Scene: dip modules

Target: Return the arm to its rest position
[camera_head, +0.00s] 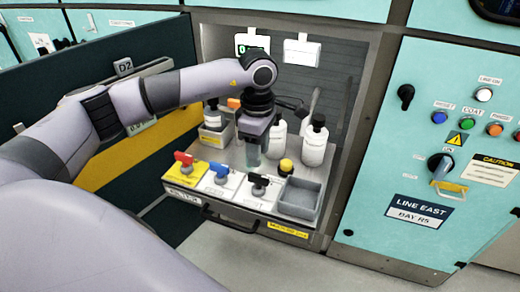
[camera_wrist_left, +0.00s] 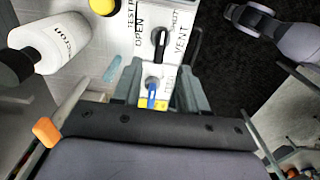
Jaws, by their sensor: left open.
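My left arm comes in from the left in the head view, and its gripper (camera_head: 253,158) points down over the bench inside the bay. The gripper is open, with nothing seen between its fingers. In the left wrist view the two fingers (camera_wrist_left: 158,85) appear on either side of a blue valve handle (camera_wrist_left: 152,84). I cannot tell how high they are above it. In the head view the blue handle (camera_head: 218,169) sits on a white plate, left of and in front of the gripper. My right gripper is not in view.
White bottles (camera_head: 314,146) stand behind, and a grey tray (camera_head: 300,200) is at the right. A teal control panel (camera_head: 440,150) flanks the bay; a dark partition (camera_head: 60,75) is left.

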